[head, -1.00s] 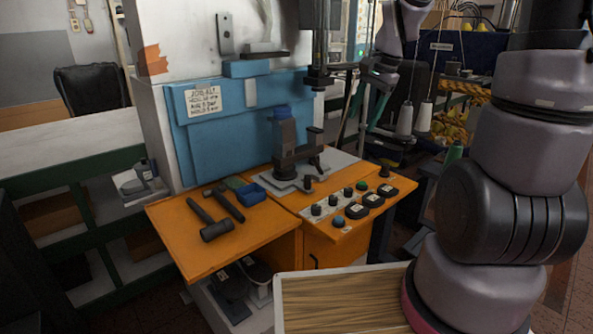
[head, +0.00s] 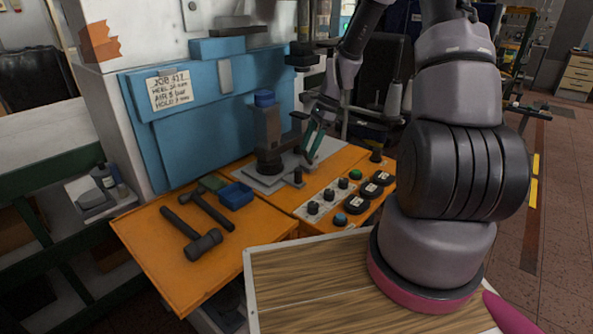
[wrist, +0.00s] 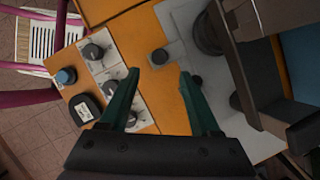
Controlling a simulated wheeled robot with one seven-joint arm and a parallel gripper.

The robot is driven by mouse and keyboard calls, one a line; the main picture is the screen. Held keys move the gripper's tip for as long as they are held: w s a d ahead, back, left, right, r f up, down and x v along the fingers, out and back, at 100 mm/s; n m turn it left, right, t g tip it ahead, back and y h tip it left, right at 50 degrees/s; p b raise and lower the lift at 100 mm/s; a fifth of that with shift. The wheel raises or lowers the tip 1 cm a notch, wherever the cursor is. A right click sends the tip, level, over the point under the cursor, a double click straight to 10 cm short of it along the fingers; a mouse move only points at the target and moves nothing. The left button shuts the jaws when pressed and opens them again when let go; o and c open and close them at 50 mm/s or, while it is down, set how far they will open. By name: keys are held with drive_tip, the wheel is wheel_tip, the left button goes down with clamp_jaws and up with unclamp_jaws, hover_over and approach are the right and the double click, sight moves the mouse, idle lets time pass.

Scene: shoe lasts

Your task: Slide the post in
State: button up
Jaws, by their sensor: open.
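The dark upright post (head: 267,140) with a blue top stands on a grey plate (head: 247,180) on the orange machine table. A short dark peg (head: 298,176) rises at the plate's front edge; in the wrist view a dark peg (wrist: 159,57) on a grey tab lies beyond and between my fingertips. My gripper (head: 314,138) is open, with green fingers, just right of the post in the head view. In the wrist view my gripper (wrist: 157,75) shows nothing between its fingers. The post's base is partly seen at the wrist view's top right.
A control panel with black knobs and buttons (head: 335,200) lies right of the plate. Two hammers (head: 195,225) and a blue tray (head: 235,195) lie on the left of the table. A blue machine panel (head: 190,120) stands behind.

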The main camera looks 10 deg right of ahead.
sight(299, 168)
drive_tip(key=x, duration=0.9)
drive_tip(key=shift+s+f, duration=0.1)
drive_tip(key=shift+f, duration=0.05)
drive_tip(key=shift+c, duration=0.3)
clamp_jaws()
idle(0.8)
